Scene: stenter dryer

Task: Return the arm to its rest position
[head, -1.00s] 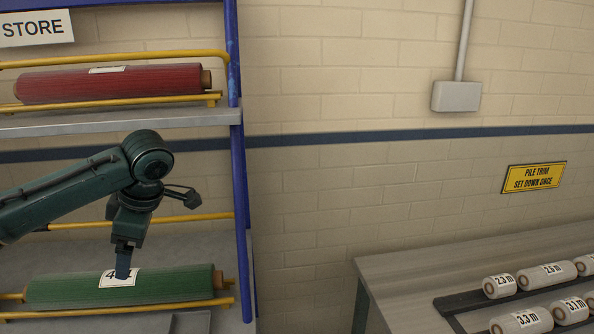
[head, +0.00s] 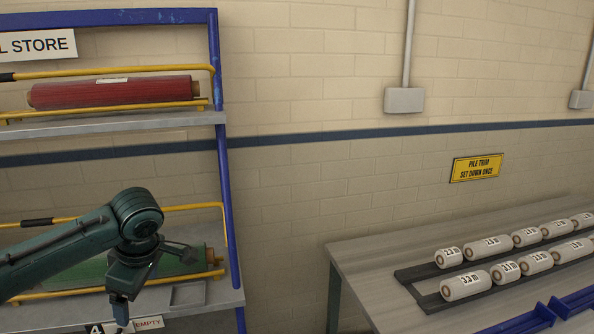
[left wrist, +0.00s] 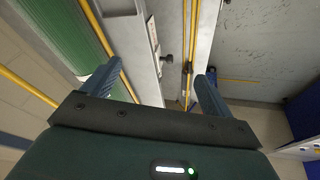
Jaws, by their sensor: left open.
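My left arm reaches in from the left in the head view, bent down at the wrist. My left gripper (head: 121,308) hangs in front of the lower shelf, pointing down. In the left wrist view the left gripper (left wrist: 158,82) has its two fingers wide apart with nothing between them. The green roll (head: 85,270) lies on the lower shelf, partly hidden behind my arm. It also shows in the left wrist view (left wrist: 70,45), to the left of the fingers. My right gripper is in neither view.
The blue rack post (head: 226,190) stands right of my gripper. A red roll (head: 115,92) rests on the upper shelf between yellow rails. An "EMPTY" label (head: 149,323) is near my gripper. A grey table (head: 365,262) at the right holds several white labelled rolls (head: 466,285).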

